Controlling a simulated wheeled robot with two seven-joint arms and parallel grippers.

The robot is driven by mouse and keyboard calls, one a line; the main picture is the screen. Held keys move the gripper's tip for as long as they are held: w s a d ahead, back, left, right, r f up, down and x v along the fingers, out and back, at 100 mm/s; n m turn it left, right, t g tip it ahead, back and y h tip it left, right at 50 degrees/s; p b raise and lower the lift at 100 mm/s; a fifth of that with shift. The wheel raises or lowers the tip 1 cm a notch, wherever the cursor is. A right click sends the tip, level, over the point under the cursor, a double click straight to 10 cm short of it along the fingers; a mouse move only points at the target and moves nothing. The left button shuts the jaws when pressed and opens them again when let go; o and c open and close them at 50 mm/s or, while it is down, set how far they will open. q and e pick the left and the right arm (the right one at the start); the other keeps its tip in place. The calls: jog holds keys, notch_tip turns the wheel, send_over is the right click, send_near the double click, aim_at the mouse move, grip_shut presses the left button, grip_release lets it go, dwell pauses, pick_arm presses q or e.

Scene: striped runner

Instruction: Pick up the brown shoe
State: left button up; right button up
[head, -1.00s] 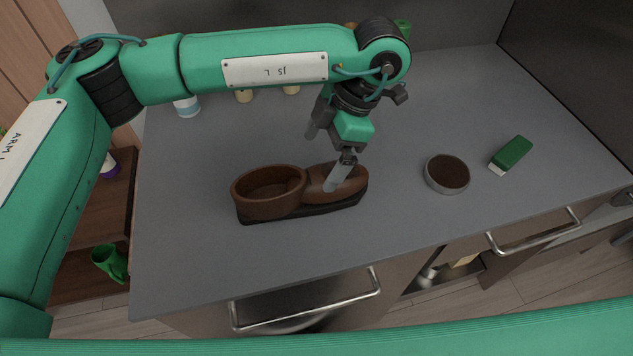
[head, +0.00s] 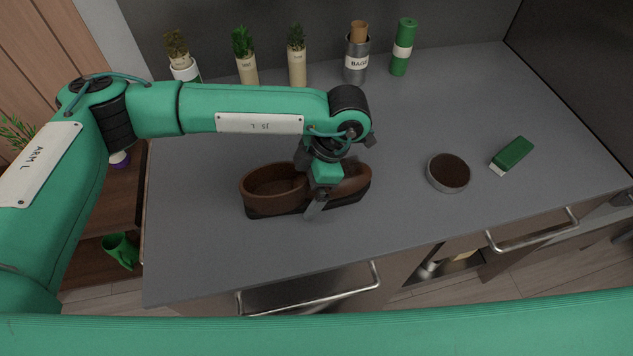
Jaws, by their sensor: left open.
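The brown shoe (head: 272,181) lies on the grey counter (head: 420,110), its round opening to the left and its toe to the right, on a dark sole. My left gripper (head: 316,207) is open and points down at the middle of the shoe, covering part of it. One finger shows in front of the shoe's near side; the other finger is hidden, so I cannot tell whether either touches it. My right gripper is not in view; a green arm link of mine crosses the bottom of the picture.
A round tin with dark brown contents (head: 448,172) and a green-and-white block (head: 512,155) are to the right. Potted plants (head: 297,58), a metal canister (head: 356,55) and a green cylinder (head: 403,48) line the back. Drawer handles (head: 310,293) edge the front.

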pick_arm(q)
jog(key=shift+c, duration=0.4)
jog(key=c, duration=1.2)
jog(key=shift+r, duration=0.1)
jog(key=shift+c, duration=0.2)
